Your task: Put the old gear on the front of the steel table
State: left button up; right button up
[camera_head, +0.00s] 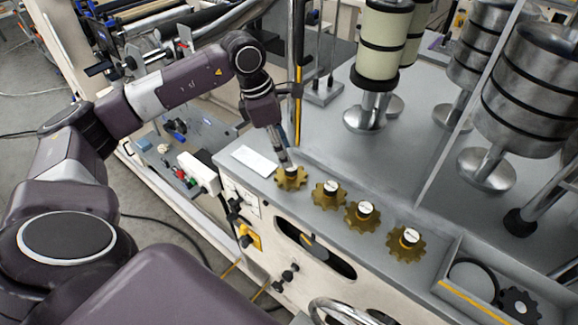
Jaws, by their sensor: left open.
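Several brass-coloured gears stand in a row near the front edge of the grey steel top (330,172). The leftmost gear (291,179) is at my left gripper (286,160), which reaches down to it from above. The gripper is open, its fingertips at the gear's hub; I cannot tell whether they touch it. The other brass gears, the second (327,195), the third (362,216) and the rightmost (406,244), have pale-topped hubs. Which gear is the old one cannot be told from its look. My right gripper is not in view.
A white card (254,160) lies left of the gears. Steel rollers (530,90) and a cream roller (384,40) stand behind the row.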

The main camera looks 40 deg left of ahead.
pick_arm(q)
jog(key=shift+b+v, duration=0.55)
jog(key=shift+v, duration=2.15)
